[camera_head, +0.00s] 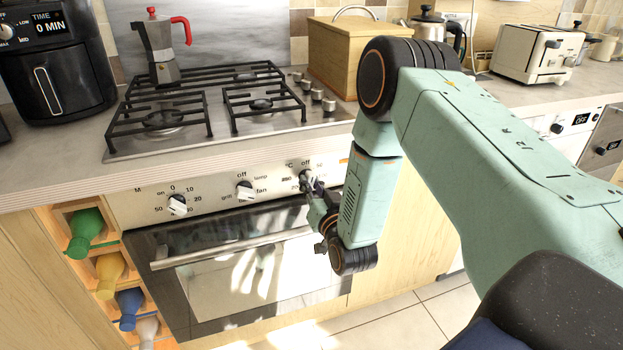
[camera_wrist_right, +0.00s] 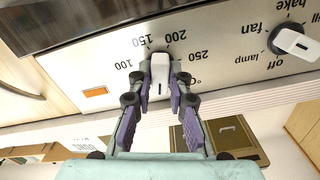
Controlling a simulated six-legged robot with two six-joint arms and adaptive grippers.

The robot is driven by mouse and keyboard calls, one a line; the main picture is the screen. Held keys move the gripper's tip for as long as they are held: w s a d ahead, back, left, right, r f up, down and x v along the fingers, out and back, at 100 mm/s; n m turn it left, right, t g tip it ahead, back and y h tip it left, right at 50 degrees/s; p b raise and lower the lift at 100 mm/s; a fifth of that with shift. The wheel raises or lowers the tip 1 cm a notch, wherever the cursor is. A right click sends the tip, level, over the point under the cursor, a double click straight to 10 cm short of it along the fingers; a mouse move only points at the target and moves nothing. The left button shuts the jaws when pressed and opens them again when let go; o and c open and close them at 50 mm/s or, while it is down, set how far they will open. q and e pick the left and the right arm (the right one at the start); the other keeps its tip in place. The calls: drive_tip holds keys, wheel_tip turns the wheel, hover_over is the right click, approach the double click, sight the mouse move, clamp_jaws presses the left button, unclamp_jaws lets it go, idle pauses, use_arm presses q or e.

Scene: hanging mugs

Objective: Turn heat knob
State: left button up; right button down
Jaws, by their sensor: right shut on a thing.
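The heat knob (camera_wrist_right: 159,76) is the one with the °C scale on the oven's control panel. In the right wrist view its white grip sits between the two purple-padded fingers of my right gripper (camera_wrist_right: 160,88), which is shut on it. My left gripper is not in view.
The function knob (camera_head: 245,190) and timer knob (camera_head: 178,204) are to the left on the same panel. The oven door handle (camera_head: 230,249) runs below. A gas hob (camera_head: 215,140) with a moka pot (camera_head: 160,45) is above. An orange light (camera_wrist_right: 95,91) is beside the scale.

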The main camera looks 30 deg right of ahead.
drive_tip(key=shift+n+p, duration=0.85)
drive_tip(key=shift+n, duration=0.65)
drive_tip(key=c, duration=1.3)
unclamp_jaws()
drive_tip(key=shift+o, duration=0.2)
drive_tip(key=shift+s, duration=0.1)
drive_tip(key=v, duration=1.2)
drive_tip(key=shift+f, duration=0.15)
